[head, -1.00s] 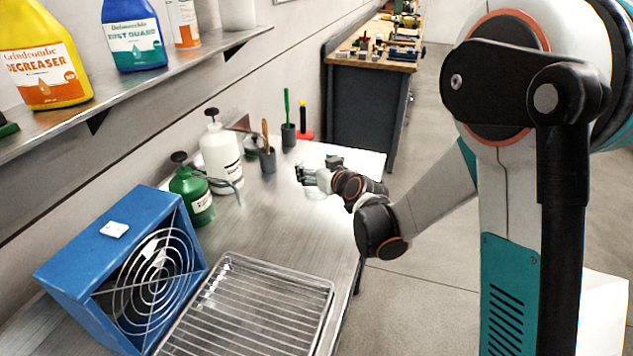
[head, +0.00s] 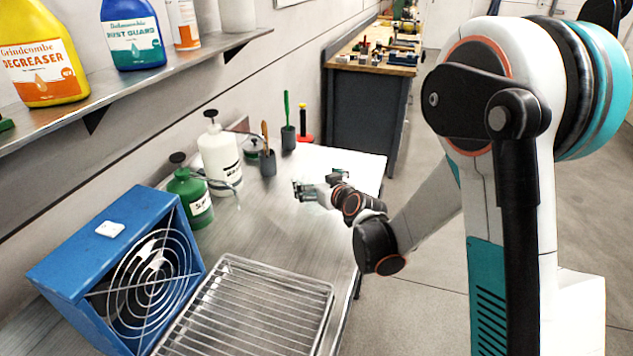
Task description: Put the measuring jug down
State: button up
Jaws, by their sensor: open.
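My gripper (head: 316,184) is open, low over the far right part of the steel bench (head: 280,222), with its dark fingers spread apart. I cannot make out the measuring jug for certain. A pale, partly see-through patch shows by the fingers, but it is too small and blends with the bright bench top to tell whether it is the jug. Whether the fingers touch anything is also unclear.
A white pump bottle (head: 220,160), a green can (head: 190,198) and dark cups with tools (head: 268,162) stand left of and behind my gripper. A wire rack tray (head: 232,345) and a blue fan heater (head: 75,262) fill the near bench. Bare steel lies between.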

jog(key=shift+r, duration=0.15)
jog(key=shift+s+d+r, duration=0.1)
jog(key=shift+s+r, duration=0.05)
jog(key=shift+s, duration=0.1)
jog(key=s+d+r+m+g+h+p, duration=0.1)
jog(key=s+d+r, duration=0.3)
jog(key=s, duration=0.8)
jog(key=s+d+r+m+g+h+p, duration=0.1)
jog(key=s+d, duration=0.4)
jog(key=s, duration=0.7)
jog(key=s+d+r+m+g+h+p, duration=0.1)
jog(key=s+d+r+m+g+h, duration=0.1)
jog(key=s, duration=1)
jog(key=d+r+g+h, duration=0.1)
jog(key=d+r+g, duration=0.1)
jog(key=d+r, duration=0.1)
jog(key=shift+s+d+r, duration=0.35)
jog(key=shift+s+r, duration=0.05)
jog(key=shift+r, duration=0.45)
jog(key=shift+d, duration=0.1)
